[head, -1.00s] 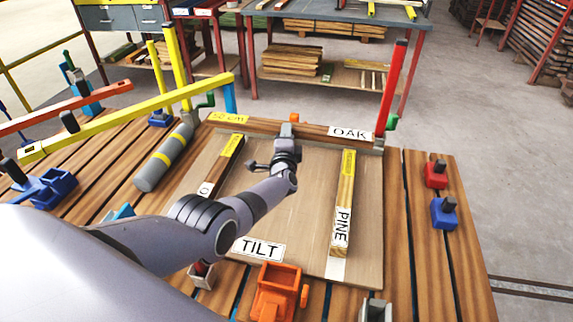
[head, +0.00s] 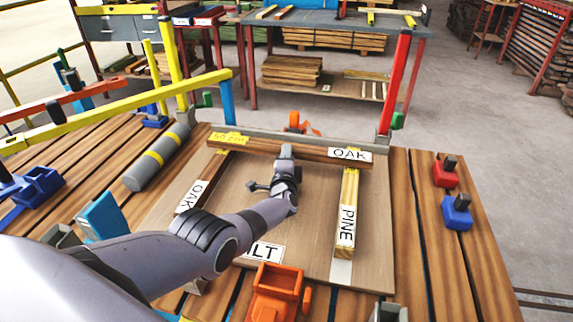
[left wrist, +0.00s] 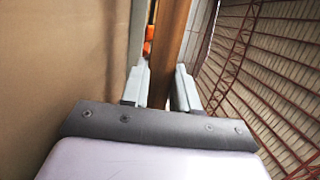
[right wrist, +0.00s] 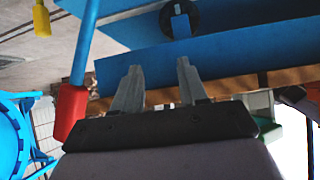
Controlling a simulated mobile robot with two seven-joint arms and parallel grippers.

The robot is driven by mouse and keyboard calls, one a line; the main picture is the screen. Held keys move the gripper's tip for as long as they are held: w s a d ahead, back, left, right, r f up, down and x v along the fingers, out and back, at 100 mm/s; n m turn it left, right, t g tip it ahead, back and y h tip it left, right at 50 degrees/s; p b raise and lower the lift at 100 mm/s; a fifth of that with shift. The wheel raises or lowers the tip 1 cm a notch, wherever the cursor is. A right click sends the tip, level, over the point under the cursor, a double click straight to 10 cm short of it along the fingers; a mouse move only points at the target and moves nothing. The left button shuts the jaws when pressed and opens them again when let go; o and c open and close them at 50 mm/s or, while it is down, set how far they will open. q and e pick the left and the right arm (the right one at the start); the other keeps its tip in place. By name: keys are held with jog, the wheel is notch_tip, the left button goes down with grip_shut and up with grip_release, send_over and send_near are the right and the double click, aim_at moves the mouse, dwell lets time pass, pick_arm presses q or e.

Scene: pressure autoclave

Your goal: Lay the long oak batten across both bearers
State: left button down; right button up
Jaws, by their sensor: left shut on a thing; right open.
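The long oak batten (head: 315,151) has a yellow length label at its left end and an OAK label at its right. It lies crosswise over the far ends of the left oak bearer (head: 203,178) and the right pine bearer (head: 347,218); I cannot tell whether it touches them. My left gripper (head: 285,152) is shut on the batten's middle. In the left wrist view the batten (left wrist: 171,45) runs between the fingers (left wrist: 160,85). My right gripper (right wrist: 158,78) is open and empty in the right wrist view, outside the head view.
The bearers lie on a pale board (head: 315,215) with a partly hidden TILT label. A red post (head: 394,85) and a yellow post (head: 172,65) stand behind. A grey cylinder (head: 157,160) lies left; an orange clamp (head: 276,290) is in front. Blue parts (right wrist: 210,50) are near my right gripper.

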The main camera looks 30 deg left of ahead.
pick_arm(q)
jog(key=shift+f, duration=0.15)
jog(key=c, duration=0.8)
grip_release()
jog(key=shift+f, duration=0.1)
jog(key=shift+c, duration=0.2)
jog(key=shift+r, duration=0.2)
jog(key=shift+s+d+r+p, duration=0.2)
jog(key=shift+s+p, duration=0.3)
jog(key=shift+p, duration=0.4)
jog(key=p+v, duration=0.4)
jog(key=p, duration=0.1)
jog(key=shift+s+d, duration=0.15)
jog(key=shift+s, duration=0.15)
jog(key=shift+s+d+f+p, duration=0.15)
jog(key=shift+s+d+p, duration=0.1)
jog(key=shift+s, duration=0.15)
jog(key=shift+s+d+f+p, duration=0.15)
jog(key=shift+s+p, duration=0.1)
jog(key=shift+s, duration=0.2)
